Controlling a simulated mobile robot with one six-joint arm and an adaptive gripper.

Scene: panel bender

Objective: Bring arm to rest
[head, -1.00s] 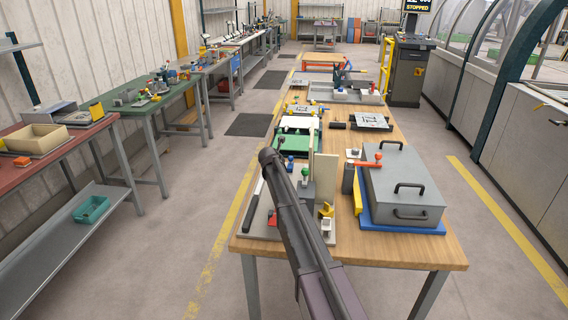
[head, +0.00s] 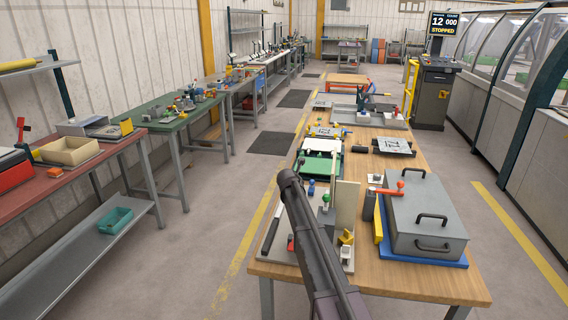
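My arm rises from the bottom edge of the head view as a dark tube, in front of the near end of a long wooden workbench (head: 392,276). Its visible top end is a rounded elbow above the left part of the bench. My gripper does not show in this view, so I cannot see its fingers or whether it holds anything.
A grey lidded box (head: 425,213) with black handles sits on a blue base at the bench's right. A green-framed fixture (head: 318,166) lies farther back. A red bench (head: 50,190) stands left. A control console (head: 435,95) reads STOPPED. The floor aisles look clear.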

